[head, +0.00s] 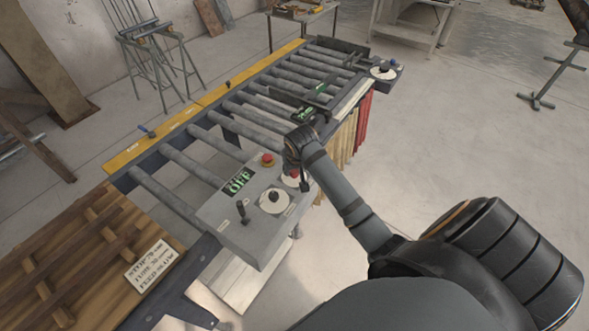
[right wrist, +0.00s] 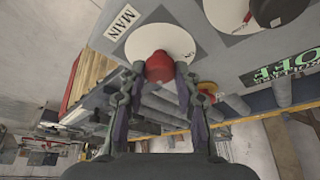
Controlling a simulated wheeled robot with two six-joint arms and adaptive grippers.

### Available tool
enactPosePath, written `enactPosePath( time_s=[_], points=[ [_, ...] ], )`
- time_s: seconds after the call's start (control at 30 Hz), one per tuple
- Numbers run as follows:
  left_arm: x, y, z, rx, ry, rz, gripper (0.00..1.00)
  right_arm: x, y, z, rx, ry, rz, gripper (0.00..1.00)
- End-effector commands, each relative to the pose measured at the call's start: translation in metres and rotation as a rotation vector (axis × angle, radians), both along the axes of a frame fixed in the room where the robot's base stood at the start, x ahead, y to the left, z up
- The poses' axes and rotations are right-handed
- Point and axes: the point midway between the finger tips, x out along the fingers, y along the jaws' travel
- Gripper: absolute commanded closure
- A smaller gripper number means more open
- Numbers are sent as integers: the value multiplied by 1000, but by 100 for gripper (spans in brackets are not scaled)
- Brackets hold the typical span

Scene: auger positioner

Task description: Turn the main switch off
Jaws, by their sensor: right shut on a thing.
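The main switch is a red knob (right wrist: 159,66) on a white round plate (right wrist: 150,40), next to a label reading MAIN (right wrist: 122,23). In the head view the edge of its white plate (head: 289,181) shows on the right side of the grey control box (head: 240,246); my gripper hides the knob there. My right gripper (head: 293,172) is at the switch. In the right wrist view the fingers (right wrist: 160,74) are shut on the red knob, one on each side. A display (head: 239,182) on the box reads OFF in green. My left gripper is not in view.
A red button (head: 267,159), a black knob on a white dial (head: 273,196) and a small black lever (head: 242,211) are close by on the box. The roller conveyor (head: 180,172) runs behind it.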

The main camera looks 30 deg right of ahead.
Motion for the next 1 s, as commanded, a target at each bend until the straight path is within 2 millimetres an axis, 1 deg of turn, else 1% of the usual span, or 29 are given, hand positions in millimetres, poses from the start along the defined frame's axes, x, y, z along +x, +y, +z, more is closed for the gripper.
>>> enactPosePath(
  time_s=[0.47, 0.5, 0.6, 0.63, 0.9, 1.0],
  points=[
    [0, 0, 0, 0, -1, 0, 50, 1, 0, 2, -1, -4, -11, 100],
    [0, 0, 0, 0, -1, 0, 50, 1, 0, 1, -1, -4, -11, 63],
    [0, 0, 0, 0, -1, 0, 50, 1, 0, 1, -1, -3, -11, 50],
    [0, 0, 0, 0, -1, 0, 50, 1, 0, 1, -1, -3, -11, 47],
    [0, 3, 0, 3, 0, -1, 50, 0, 0, 1, -1, -1, -10, 47],
    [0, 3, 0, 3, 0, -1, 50, -2, 1, 8, -1, -2, -10, 47]
  ],
)
